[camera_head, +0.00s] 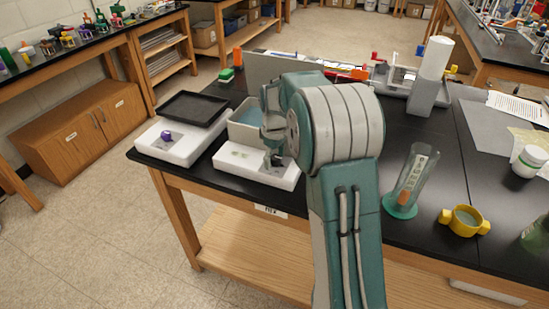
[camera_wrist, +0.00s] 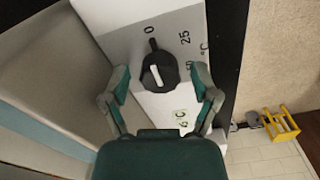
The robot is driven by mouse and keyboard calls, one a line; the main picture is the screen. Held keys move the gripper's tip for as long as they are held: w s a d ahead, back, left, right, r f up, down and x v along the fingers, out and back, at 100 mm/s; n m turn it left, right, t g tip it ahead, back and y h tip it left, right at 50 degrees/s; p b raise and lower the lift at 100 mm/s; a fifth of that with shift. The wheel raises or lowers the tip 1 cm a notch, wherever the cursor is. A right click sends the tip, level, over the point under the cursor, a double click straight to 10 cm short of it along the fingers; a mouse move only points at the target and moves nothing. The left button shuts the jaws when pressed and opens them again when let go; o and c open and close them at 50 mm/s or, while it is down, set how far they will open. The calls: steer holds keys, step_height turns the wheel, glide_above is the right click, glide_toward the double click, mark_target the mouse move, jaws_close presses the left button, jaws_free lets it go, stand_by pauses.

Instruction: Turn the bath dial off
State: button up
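The bath dial (camera_wrist: 159,72) is a round black knob with a white line on its face, on the white front panel of the bath. The white line runs roughly up and down in the wrist view. A black tab sticks out from the knob's upper edge near the printed 0; 25 and °C are printed to its right. My gripper (camera_wrist: 160,78) is open, its two fingers on either side of the dial with gaps visible. In the head view the bath (camera_head: 258,170) is a white base with a blue-filled tank, and my gripper (camera_head: 274,157) hangs over its front, hiding the dial.
A second white unit (camera_head: 182,143) with a purple knob (camera_head: 166,135) and black plate (camera_head: 194,108) stands left of the bath. A glass cylinder (camera_head: 414,178) and yellow cup (camera_head: 465,220) stand right of my arm. The table edge is close in front.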

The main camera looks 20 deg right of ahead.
mark_target(275, 156)
step_height(275, 156, up, 12)
stand_by(0.6)
steer(key=shift+f, duration=0.1)
stand_by(0.4)
